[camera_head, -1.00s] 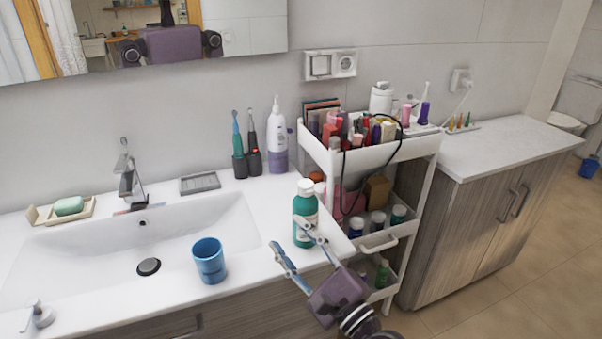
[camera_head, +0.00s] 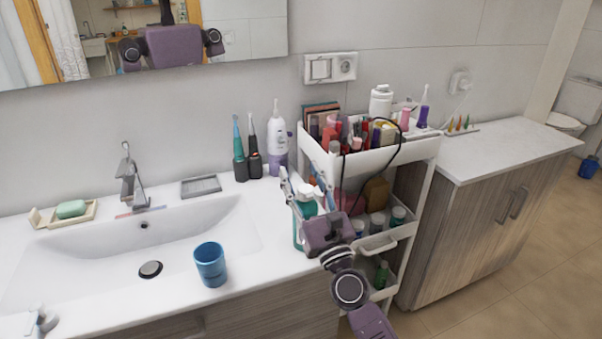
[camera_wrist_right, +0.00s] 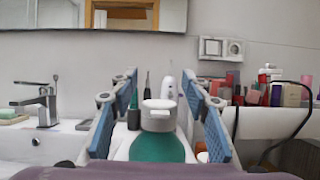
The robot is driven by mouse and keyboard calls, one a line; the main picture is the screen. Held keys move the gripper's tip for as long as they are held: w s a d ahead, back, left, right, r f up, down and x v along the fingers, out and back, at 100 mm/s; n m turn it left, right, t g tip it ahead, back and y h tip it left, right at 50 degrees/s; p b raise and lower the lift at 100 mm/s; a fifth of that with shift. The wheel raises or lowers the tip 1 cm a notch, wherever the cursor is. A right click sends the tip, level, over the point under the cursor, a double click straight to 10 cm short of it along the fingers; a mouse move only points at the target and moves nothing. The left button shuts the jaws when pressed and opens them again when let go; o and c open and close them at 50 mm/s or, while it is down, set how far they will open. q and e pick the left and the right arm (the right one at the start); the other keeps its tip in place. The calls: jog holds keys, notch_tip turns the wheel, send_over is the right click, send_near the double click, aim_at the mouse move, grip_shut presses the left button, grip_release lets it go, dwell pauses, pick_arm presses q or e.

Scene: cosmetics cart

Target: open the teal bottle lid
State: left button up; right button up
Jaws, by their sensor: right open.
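The teal bottle (camera_head: 299,234) stands upright on the counter beside the cart, partly hidden by my right gripper. Its white lid (camera_head: 306,193) is on top. In the right wrist view the teal bottle (camera_wrist_right: 157,149) is centred, with the white lid (camera_wrist_right: 158,116) between the two blue finger pads. My right gripper (camera_head: 307,186) is open around the lid, with a visible gap on each side in the wrist view.
A white cart (camera_head: 365,160) full of cosmetics stands close on the right. A blue cup (camera_head: 210,265) is at the counter's front. Two toothbrushes and a purple-white bottle (camera_head: 278,145) stand behind. The sink (camera_head: 120,240) is left.

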jog(key=shift+w+a, duration=0.1)
jog(key=shift+w, duration=0.05)
jog(key=shift+c, duration=0.2)
grip_shut()
dwell(0.5)
